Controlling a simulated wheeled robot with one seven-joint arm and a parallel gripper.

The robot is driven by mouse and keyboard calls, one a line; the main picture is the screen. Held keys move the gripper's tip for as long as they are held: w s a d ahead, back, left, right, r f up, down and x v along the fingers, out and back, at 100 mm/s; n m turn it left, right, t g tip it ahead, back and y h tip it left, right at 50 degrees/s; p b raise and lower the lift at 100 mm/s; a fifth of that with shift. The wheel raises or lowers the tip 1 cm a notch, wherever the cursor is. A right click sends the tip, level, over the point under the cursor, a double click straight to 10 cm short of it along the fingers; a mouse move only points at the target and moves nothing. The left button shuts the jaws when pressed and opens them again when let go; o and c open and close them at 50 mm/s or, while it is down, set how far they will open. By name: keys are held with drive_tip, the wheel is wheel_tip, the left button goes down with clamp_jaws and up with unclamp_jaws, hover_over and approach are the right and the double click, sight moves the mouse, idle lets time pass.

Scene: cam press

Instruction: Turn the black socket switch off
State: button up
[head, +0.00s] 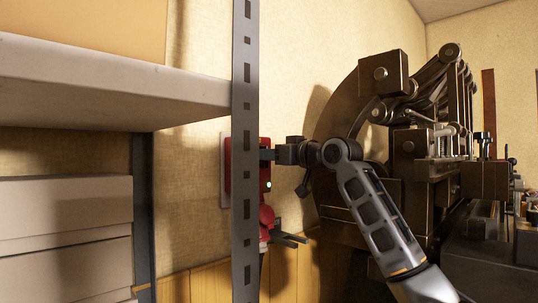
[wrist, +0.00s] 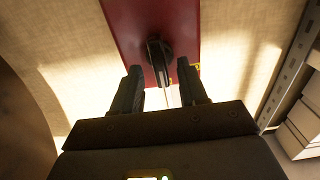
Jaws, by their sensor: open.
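The black switch (wrist: 158,62) shows in the wrist view as a dark upright handle on a red panel (wrist: 122,30). My gripper (wrist: 160,84) is open, with one finger on each side of the switch's lower part. I cannot tell whether either finger touches it. My gripper (head: 268,154) is at the box's upper right, and the switch itself cannot be made out there.
A grey perforated shelf post (head: 245,130) stands in front of the box, close to my gripper. A shelf (head: 110,90) and stacked boxes (head: 65,240) are on the left. A red plug (head: 267,216) is below the box. A large dark machine (head: 365,100) stands on the right.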

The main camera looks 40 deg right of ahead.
drive_tip(key=shift+w, duration=0.65)
clamp_jaws()
